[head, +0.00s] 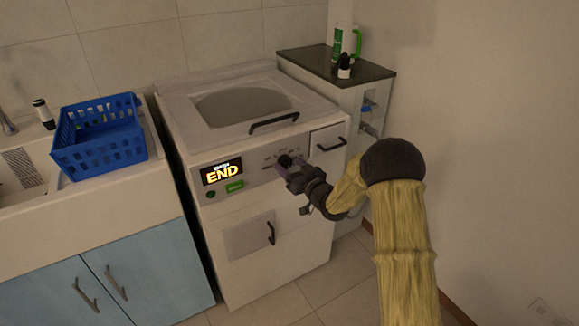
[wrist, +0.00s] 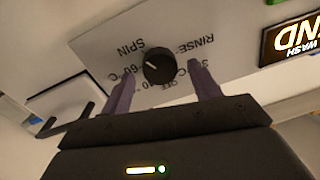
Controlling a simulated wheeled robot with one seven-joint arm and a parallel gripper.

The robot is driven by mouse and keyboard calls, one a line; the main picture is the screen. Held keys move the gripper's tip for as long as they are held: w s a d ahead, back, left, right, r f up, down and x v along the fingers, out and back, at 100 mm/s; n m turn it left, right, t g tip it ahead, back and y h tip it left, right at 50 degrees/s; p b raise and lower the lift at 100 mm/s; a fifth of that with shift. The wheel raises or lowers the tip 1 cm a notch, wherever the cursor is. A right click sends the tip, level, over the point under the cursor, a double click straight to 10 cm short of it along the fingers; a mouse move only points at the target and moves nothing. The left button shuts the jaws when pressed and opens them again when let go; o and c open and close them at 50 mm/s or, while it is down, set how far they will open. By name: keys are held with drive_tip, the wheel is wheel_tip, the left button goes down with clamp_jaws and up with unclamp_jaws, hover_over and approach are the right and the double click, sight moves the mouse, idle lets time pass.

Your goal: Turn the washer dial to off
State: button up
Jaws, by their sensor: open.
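The white washer (head: 262,206) stands in the middle of the head view, with a lit display reading END (head: 222,173) on its front panel. A pale pointer mark on the dial lies toward the SPIN side. My gripper (wrist: 163,90) is open, with one purple-grey finger on either side below the dial, apart from it. In the head view my gripper (head: 292,172) covers most of the dial area.
A blue basket (head: 98,139) sits on the counter at left. Black handles (head: 274,122) stick out from the washer.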

drive_tip(key=shift+w+a, duration=0.25)
drive_tip(key=shift+w, duration=0.05)
drive_tip(key=c, duration=1)
